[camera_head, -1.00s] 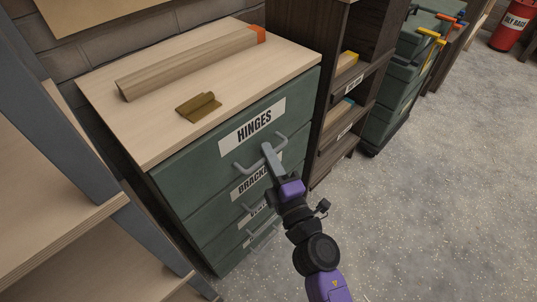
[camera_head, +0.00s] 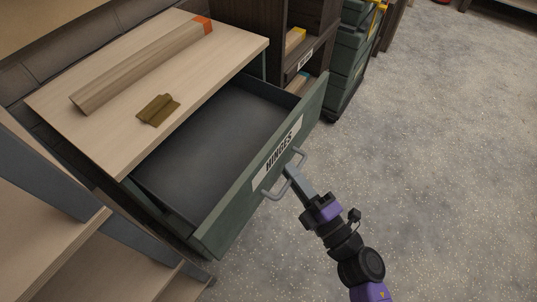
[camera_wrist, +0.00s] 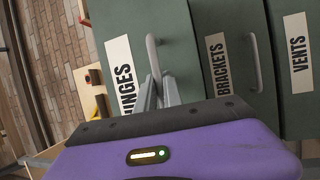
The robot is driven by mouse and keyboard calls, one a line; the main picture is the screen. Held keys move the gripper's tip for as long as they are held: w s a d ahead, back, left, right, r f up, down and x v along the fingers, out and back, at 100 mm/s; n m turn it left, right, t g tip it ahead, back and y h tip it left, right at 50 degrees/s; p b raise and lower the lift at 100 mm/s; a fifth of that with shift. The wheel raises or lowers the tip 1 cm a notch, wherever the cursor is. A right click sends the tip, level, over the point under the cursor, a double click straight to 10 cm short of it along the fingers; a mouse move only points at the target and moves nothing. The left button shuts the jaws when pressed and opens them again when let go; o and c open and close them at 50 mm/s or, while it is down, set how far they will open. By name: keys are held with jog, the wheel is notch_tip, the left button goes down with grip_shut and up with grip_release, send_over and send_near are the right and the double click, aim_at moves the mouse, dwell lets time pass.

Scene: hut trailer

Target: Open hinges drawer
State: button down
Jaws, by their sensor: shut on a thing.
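The green hinges drawer (camera_head: 268,170), with a white HINGES label, stands pulled well out of its cabinet in the head view. Its dark interior looks empty. Its grey bar handle (camera_head: 275,193) is on the front face. My gripper (camera_head: 291,172) is shut on this handle at about its middle. In the wrist view my gripper's fingers (camera_wrist: 160,92) meet the handle (camera_wrist: 153,55), beside the HINGES label (camera_wrist: 121,75). A brass hinge (camera_head: 158,109) lies on the wooden cabinet top (camera_head: 215,75).
A wooden beam with an orange end (camera_head: 140,65) lies on the cabinet top. A light wooden shelf unit (camera_head: 50,235) is close at the left. A dark shelf (camera_head: 306,45) and green drawer units (camera_head: 352,60) stand behind. The speckled floor (camera_head: 430,150) at right is clear.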

jog(key=s+d, duration=0.2)
jog(key=shift+d, duration=0.4)
jog(key=c, duration=1.5)
grip_release()
jog(key=v, duration=0.8)
jog(key=shift+w+f, duration=0.1)
